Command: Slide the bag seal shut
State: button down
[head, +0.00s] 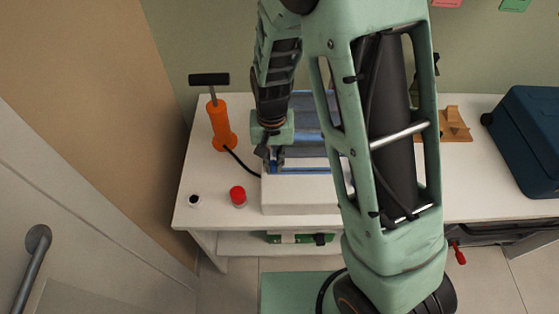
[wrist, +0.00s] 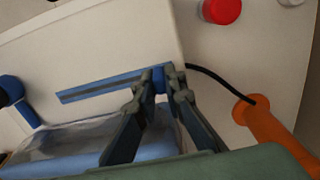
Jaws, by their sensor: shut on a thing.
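The bag (wrist: 85,138) is clear and shiny with something blue under it. It lies on a white block, and part of it shows in the head view (head: 311,132) behind my arm. A straight blue seal strip (wrist: 105,89) runs along the bag's edge on the block. A small blue slider (wrist: 159,79) sits at the strip's right end in the wrist view. My gripper (wrist: 160,86) is shut on the slider, one finger on each side. In the head view my gripper (head: 271,160) is at the left end of the block, and my arm hides the bag's right part.
The white block (head: 300,196) stands on a white table (head: 210,212). An orange hand pump (head: 219,126) with a black hose stands left of it. A red-capped jar (head: 238,196) and a small dark-topped item (head: 194,201) are at front left. A blue case (head: 528,140) is at right.

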jog(key=shift+a, duration=0.3)
jog(key=c, duration=2)
grip_release()
jog(key=shift+r, duration=0.1)
notch_tip(320, 180, up, 12)
jog(key=shift+f, duration=0.1)
